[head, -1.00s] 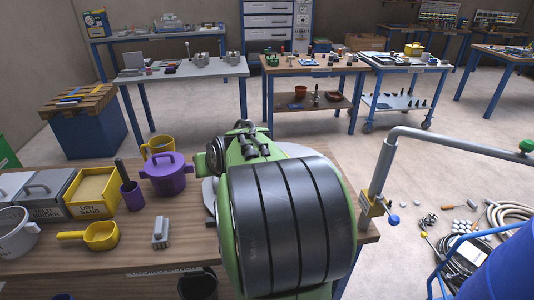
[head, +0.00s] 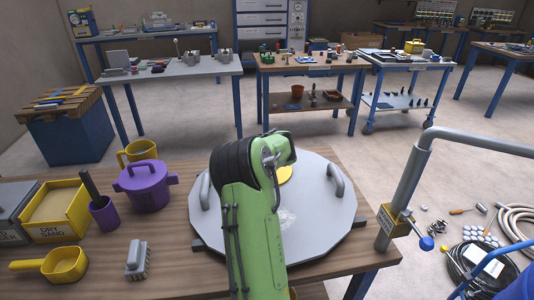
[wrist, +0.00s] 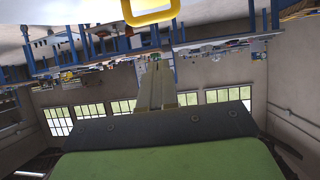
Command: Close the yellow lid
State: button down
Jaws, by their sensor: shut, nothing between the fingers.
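A round yellow piece (head: 285,174), which looks like the yellow lid, shows on the large grey round cover (head: 318,222). My green arm hides part of it, and I cannot tell how far it stands open. In the wrist view a yellow rounded frame with a pale middle (wrist: 150,17) is cut off by the top edge; I cannot tell if it is the same piece. My gripper (wrist: 156,66) is shut and empty, with its fingers together just below that frame in the picture. My arm hides the gripper in the head view.
The grey cover has two raised handles, the right one (head: 336,183) in clear view. A bent grey pipe (head: 408,190) with a yellow block stands at the bench's right. A purple pot (head: 146,187), a yellow mug (head: 137,154) and a yellow scoop (head: 62,265) stand left.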

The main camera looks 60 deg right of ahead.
jog(key=x, duration=0.3)
jog(key=shift+w+d+f, duration=0.1)
jog(key=shift+f, duration=0.25)
jog(key=f, duration=0.1)
jog(key=f+b, duration=0.1)
jog(key=shift+w+d+f, duration=0.2)
jog(key=shift+d+f, duration=0.1)
jog(key=shift+f, duration=0.25)
jog(key=shift+w+d+f+b, duration=0.2)
jog(key=shift+d+f+b, duration=0.05)
jog(key=shift+f+b, duration=0.25)
jog(key=shift+w+d+f+b, duration=0.15)
jog(key=shift+d+f+b, duration=0.05)
jog(key=shift+f+b, duration=0.25)
jog(key=shift+r, duration=0.25)
